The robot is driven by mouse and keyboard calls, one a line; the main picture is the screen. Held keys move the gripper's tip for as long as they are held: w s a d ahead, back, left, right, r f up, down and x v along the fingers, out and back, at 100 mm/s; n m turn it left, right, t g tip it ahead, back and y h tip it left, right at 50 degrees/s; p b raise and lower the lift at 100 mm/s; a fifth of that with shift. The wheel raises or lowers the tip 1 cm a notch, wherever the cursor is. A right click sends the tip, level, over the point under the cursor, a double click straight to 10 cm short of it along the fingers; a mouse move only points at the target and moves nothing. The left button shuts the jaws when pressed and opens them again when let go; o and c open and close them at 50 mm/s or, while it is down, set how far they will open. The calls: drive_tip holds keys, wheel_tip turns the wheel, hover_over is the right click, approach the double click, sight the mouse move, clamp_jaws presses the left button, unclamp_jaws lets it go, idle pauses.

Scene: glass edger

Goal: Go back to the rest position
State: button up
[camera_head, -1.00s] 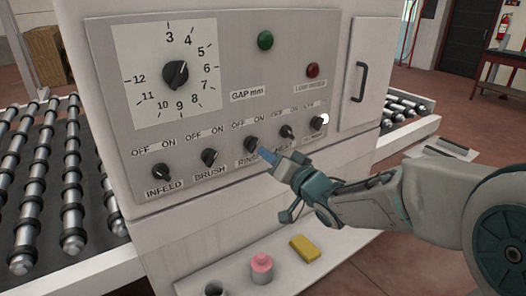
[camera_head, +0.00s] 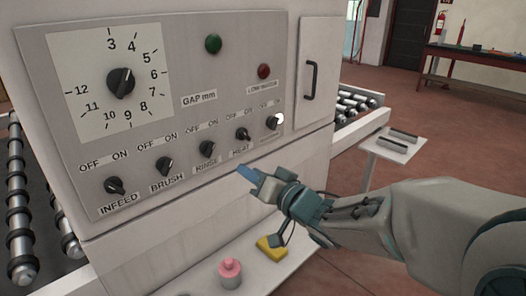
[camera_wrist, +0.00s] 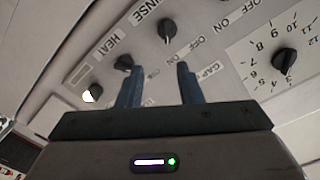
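My gripper (camera_head: 250,176) is in front of the control panel (camera_head: 190,110), below the RINSE and HEAT knobs and apart from them in the head view. In the wrist view the two blue fingers (camera_wrist: 158,88) stand apart with nothing between them, so it is open and empty. The RINSE knob (camera_head: 207,149) and HEAT knob (camera_head: 242,134) are dark with pointers. The INFEED knob (camera_head: 115,186) and BRUSH knob (camera_head: 164,166) are to their left. The large gap dial (camera_head: 121,82) points up near 4. The rightmost knob (camera_head: 272,122) has a lit white spot by it.
Roller conveyors (camera_head: 22,240) flank the machine. A small side table (camera_head: 392,148) stands right, with a red table (camera_head: 475,62) behind. Open floor lies between them.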

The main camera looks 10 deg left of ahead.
drive_tip(key=d+f+m+h, duration=0.2)
drive_tip(key=d+f+h, duration=0.1)
drive_tip(key=d+h, duration=0.4)
drive_tip(key=d+f+m+h, duration=0.1)
drive_tip(key=d+f+h, duration=0.3)
drive_tip(key=d, duration=0.5)
drive_tip(key=s+d+f+g+h, duration=0.1)
drive_tip(key=s+d+f+g, duration=0.1)
drive_tip(key=s, duration=0.7)
drive_tip(key=s+d+f+g+h, duration=0.1)
drive_tip(key=s+d+f+g, duration=0.1)
drive_tip(key=s+d+g, duration=0.2)
drive_tip(key=s+g, duration=0.3)
drive_tip(key=s, duration=0.2)
drive_tip(key=shift+s+d+f, duration=0.25)
drive_tip(key=shift+d, duration=0.15)
drive_tip(key=shift+a, duration=0.1)
